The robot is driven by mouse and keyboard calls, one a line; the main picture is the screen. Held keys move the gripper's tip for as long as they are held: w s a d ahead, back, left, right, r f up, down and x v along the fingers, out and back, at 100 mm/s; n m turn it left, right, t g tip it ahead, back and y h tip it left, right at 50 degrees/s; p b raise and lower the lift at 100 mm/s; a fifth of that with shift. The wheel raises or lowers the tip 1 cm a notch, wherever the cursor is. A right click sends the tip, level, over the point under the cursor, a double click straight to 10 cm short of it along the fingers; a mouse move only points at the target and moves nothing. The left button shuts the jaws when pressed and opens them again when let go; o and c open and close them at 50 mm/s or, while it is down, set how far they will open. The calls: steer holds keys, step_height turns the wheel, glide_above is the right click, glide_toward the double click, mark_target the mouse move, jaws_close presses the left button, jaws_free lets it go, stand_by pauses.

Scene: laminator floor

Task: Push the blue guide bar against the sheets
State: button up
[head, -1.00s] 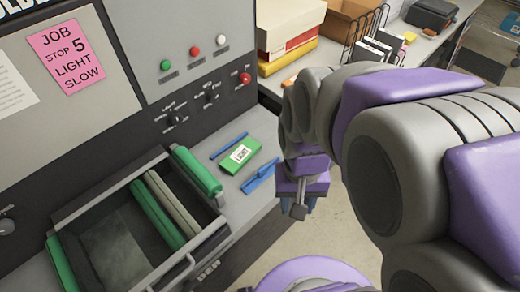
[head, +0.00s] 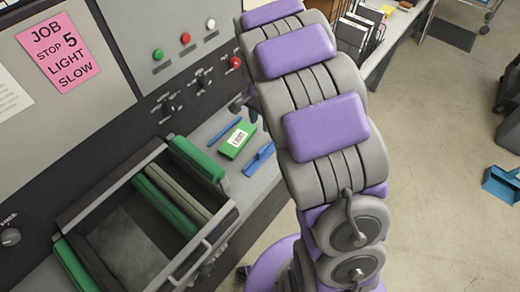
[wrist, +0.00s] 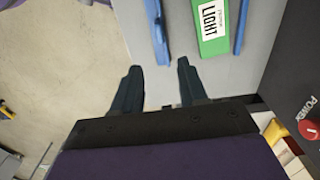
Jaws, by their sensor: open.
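A green block (head: 237,141) with a white LIGHT label, seemingly the sheets, lies on the grey side shelf. A blue bar with a raised piece (head: 260,158) lies on its near side, with a gap between them. A thin plain blue bar (head: 224,130) lies on its machine side. In the wrist view the raised-piece bar (wrist: 157,32) is left of the green block (wrist: 213,28), and the plain bar (wrist: 241,28) is right. My gripper (wrist: 160,75) is open and empty, its fingertips to either side of the raised-piece bar's end; contact is unclear. My arm hides most of it in the head view.
The machine panel with a red POWER knob (head: 235,62) rises behind the shelf. An open drawer with green rollers (head: 160,210) is at the left. A bench (head: 392,32) stands at the back. Floor at the right is mostly clear.

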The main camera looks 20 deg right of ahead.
mark_target(261, 150)
step_height(261, 150, down, 16)
steer(key=shift+d+f+b, duration=0.1)
steer(key=shift+f+b, duration=0.1)
steer(key=shift+b, duration=0.75)
steer(key=shift+d+f, duration=0.25)
steer(key=shift+f, duration=0.2)
steer(key=shift+a, duration=0.15)
jaws_close()
